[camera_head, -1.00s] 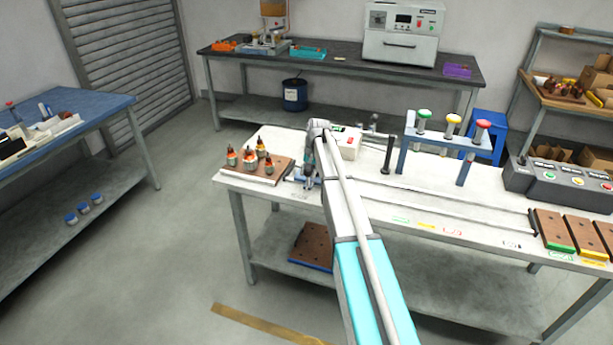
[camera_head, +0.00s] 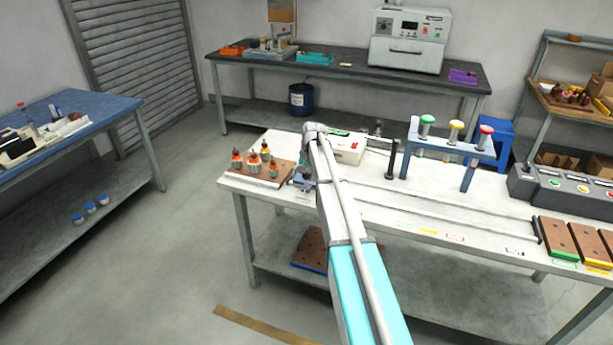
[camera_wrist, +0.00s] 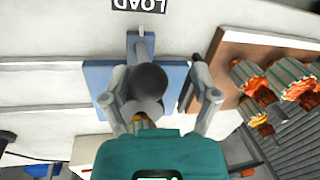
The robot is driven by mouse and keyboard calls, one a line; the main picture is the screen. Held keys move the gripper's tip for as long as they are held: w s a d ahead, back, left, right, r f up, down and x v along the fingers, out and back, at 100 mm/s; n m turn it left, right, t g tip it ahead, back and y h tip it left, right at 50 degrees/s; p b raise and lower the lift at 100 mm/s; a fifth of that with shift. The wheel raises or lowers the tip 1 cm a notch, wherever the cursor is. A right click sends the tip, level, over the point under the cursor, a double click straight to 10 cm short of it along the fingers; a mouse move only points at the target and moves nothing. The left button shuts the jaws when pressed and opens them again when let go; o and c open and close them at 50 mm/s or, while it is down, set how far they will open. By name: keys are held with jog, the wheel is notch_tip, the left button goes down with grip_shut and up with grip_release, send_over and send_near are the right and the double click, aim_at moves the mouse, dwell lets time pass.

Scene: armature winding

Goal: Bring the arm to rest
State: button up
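My gripper (camera_wrist: 156,88) shows in the wrist view with its teal body at the bottom and its two grey fingers spread apart. Between and beyond the fingers is a dark grey rounded part (camera_wrist: 150,82) over a blue plate (camera_wrist: 98,78) beside the LOAD label (camera_wrist: 139,4). I cannot tell whether the fingers touch that part. In the head view my arm reaches over the white table (camera_head: 430,205), and the gripper itself is mostly hidden behind it. The blue fixture (camera_head: 301,181) stands just left of the arm.
A brown board (camera_head: 240,176) with several orange-and-grey armatures (camera_head: 253,164) is close left of the arm; it also shows in the wrist view (camera_wrist: 228,50). A white box (camera_head: 348,148), a black post (camera_head: 392,158) and a lamp stand (camera_head: 440,143) are to the right.

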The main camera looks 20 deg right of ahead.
jog(key=shift+d, duration=0.2)
jog(key=shift+s, duration=0.15)
jog(key=s+a+n, duration=0.2)
jog(key=s+a, duration=0.3)
jog(key=s, duration=0.7)
jog(key=s+a+r+n+h+p, duration=0.1)
jog(key=s+a, duration=0.5)
jog(key=s, duration=0.6)
jog(key=s+a+r+n+g+h+p, duration=0.1)
jog(key=s+a, duration=0.4)
jog(key=s, duration=0.7)
jog(key=shift+a+r+n, duration=0.15)
jog(key=shift+a+n, duration=0.05)
jog(key=shift+n, duration=0.7)
